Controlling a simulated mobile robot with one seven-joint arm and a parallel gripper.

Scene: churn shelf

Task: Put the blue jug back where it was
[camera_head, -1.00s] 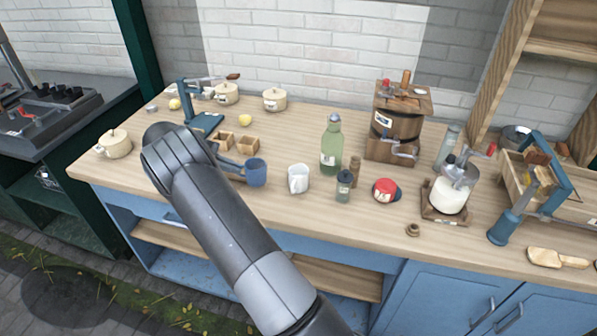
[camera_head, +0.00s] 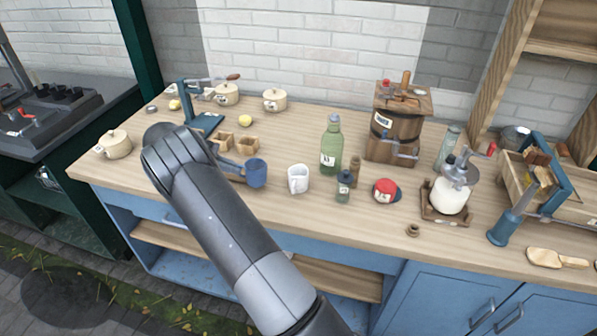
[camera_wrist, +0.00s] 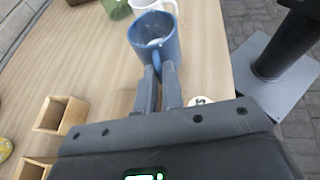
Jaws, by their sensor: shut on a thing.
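The blue jug (camera_head: 256,173) is upright at the front part of the wooden counter, left of a white mug (camera_head: 298,179). In the wrist view the jug (camera_wrist: 156,40) is ahead of my gripper (camera_wrist: 158,72), with its open top showing. My gripper's two fingers are close together on the near side of the jug, shut on its handle. The fingers hide most of the handle. I cannot tell whether the jug's base touches the counter. In the head view my arm hides most of the gripper.
Small wooden boxes (camera_head: 247,143) stand behind and left of the jug. A green bottle (camera_head: 331,146) and a small dark jar (camera_head: 344,188) stand right of the mug. A cream pot (camera_head: 116,144) is at the left end. The counter's front edge is close to the jug.

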